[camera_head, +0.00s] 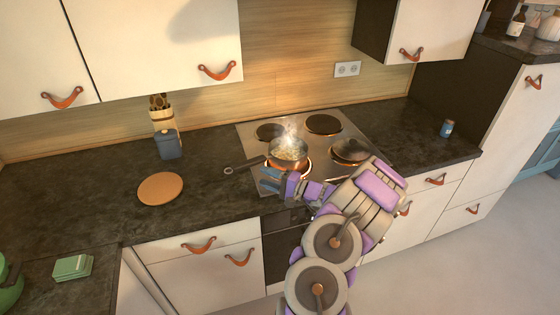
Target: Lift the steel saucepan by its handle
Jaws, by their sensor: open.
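The steel saucepan (288,152) stands upright on the front left burner of the cooktop (248,135). Pale food shows inside it and steam rises from it. Its handle (245,165) points left and slightly toward the front, ending in a loop over the dark counter. My gripper (266,181) is open, with bluish fingers just below and in front of the handle in the picture. The fingers look apart from the handle, but I cannot tell the exact gap. My arm comes in from the lower right and covers part of the cooktop's front edge.
A round wooden board (160,188) lies left of the pan. A blue canister (168,144) and a utensil holder stand behind it. A small blue jar (446,128) is at right. Wall cabinets (160,40) hang above.

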